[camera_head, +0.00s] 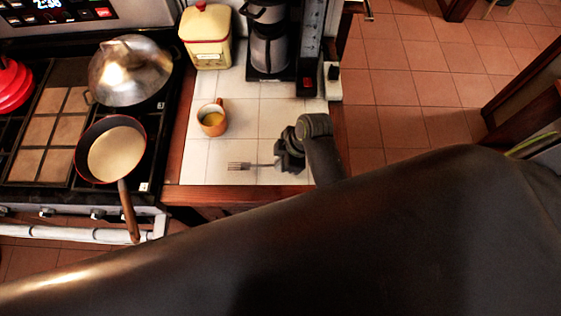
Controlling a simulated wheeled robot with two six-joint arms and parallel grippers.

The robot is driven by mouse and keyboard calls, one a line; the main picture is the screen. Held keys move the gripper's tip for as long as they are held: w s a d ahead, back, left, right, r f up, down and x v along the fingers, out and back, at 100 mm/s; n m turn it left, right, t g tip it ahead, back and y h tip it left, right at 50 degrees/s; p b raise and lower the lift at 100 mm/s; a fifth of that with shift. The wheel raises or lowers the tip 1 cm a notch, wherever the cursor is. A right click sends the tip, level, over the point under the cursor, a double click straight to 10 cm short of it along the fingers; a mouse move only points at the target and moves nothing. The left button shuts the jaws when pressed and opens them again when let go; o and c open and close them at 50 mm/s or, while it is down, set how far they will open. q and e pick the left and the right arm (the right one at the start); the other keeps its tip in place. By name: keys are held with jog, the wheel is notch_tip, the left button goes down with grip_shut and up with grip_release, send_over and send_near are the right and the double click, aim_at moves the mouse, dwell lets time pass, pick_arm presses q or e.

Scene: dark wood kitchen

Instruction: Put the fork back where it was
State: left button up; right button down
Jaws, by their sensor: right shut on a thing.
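The fork (243,166) shows as a small silver set of tines and a thin neck, pointing left, over the white tiled counter (217,150) near its front edge. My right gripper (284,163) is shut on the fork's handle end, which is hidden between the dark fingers. The fork lies level, at or very close above the tiles; I cannot tell whether it touches them. My left gripper is not in view.
An orange mug (212,119) stands behind the fork. A yellow canister (207,37) and a coffee maker (268,45) stand at the back. A pan (116,152) and a domed pot (130,72) sit on the stove at left. Tiles around the fork are clear.

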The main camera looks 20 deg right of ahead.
jog(key=shift+s+f, duration=0.1)
jog(key=shift+f, duration=0.8)
jog(key=shift+s+f, duration=0.1)
jog(key=shift+f, duration=0.05)
jog(key=c, duration=1.6)
grip_release()
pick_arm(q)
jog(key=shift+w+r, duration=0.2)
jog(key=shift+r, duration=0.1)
pick_arm(e)
jog(key=shift+o, duration=0.2)
